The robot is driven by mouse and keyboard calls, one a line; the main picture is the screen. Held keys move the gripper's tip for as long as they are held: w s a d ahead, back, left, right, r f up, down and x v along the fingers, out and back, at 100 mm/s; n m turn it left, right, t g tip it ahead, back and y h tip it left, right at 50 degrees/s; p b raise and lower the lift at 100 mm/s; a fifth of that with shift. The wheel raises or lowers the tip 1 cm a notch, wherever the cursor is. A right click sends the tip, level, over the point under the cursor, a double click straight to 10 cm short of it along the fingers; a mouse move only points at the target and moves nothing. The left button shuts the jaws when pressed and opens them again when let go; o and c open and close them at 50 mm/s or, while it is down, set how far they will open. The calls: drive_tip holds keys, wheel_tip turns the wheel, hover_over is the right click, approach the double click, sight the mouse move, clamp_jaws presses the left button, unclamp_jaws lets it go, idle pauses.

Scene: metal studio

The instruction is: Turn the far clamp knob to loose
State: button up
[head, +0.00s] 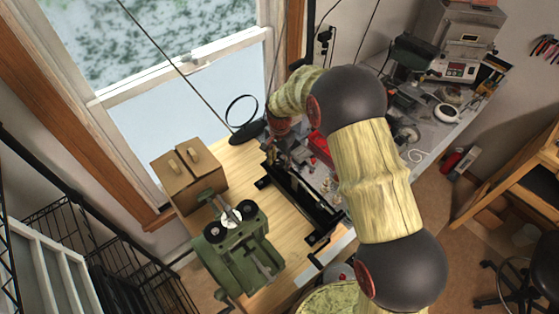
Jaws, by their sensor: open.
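A long black clamp-like fixture (305,200) lies slantwise on the wooden workbench (235,165). Small dark parts stick out from its left side, one near the far end (263,183) and one near the close end (318,238). I cannot tell which part is the far clamp knob, nor how it is turned. My gripper (275,150) is small and dark in this view, low over the fixture's far end. It is open. Its fingers are hard to make out, and I cannot tell whether they touch anything. My arm hides part of the fixture's right side.
A green machine (240,255) with two black round parts stands at the bench's near left. A brown box (188,175) is behind it. A black round-framed stand (247,128) is at the window side. Red items (320,148) and clutter lie right of the fixture.

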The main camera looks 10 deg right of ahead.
drive_tip(key=c, duration=0.3)
drive_tip(key=c, duration=0.7)
clamp_jaws()
